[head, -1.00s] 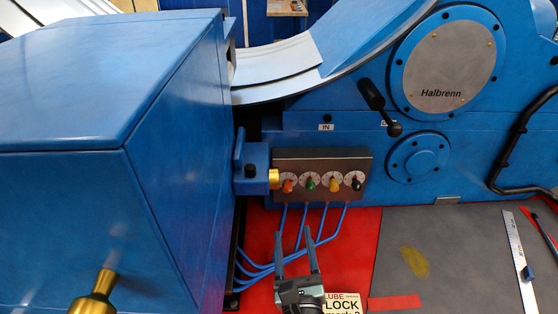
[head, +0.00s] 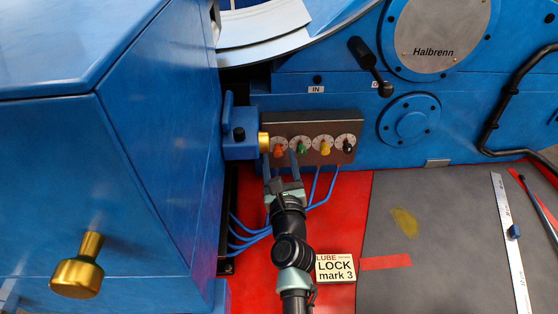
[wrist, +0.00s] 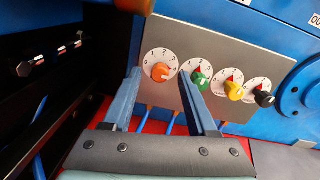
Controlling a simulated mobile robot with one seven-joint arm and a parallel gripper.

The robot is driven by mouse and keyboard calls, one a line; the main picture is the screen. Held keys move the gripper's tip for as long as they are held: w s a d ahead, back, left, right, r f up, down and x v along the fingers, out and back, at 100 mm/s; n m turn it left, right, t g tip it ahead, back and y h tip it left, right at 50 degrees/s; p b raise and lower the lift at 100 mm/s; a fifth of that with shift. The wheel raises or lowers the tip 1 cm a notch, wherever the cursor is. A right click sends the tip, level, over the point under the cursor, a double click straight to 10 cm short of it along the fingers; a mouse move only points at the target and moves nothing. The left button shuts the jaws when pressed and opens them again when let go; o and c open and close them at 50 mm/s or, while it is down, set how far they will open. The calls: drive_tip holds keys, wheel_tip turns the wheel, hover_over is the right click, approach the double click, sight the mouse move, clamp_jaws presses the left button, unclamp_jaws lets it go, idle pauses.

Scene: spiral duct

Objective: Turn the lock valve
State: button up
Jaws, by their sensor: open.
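A dark panel (head: 313,127) on the blue machine carries a row of valve knobs on white numbered dials. From left to right they are orange (wrist: 161,73), green (wrist: 203,81), yellow (wrist: 234,91) and black (wrist: 264,98). Red marks show on the green, yellow and black dials. A placard (head: 335,268) reads LUBE, LOCK, mark 3; I cannot read which knob is the lock valve. My gripper (head: 279,157) is open and empty, just in front of the orange and green knobs. In the wrist view the orange knob shows between the fingertips (wrist: 158,76).
A blue block with a brass end (head: 241,140) juts out left of the panel. A large blue housing (head: 150,150) with a brass knob (head: 78,270) stands left. Blue hoses (head: 250,232) hang below the panel. A black lever (head: 368,65) sits above right. A ruler (head: 511,240) lies right.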

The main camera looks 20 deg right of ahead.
drive_tip(key=shift+w+d, duration=0.1)
drive_tip(key=shift+w, duration=0.25)
clamp_jaws()
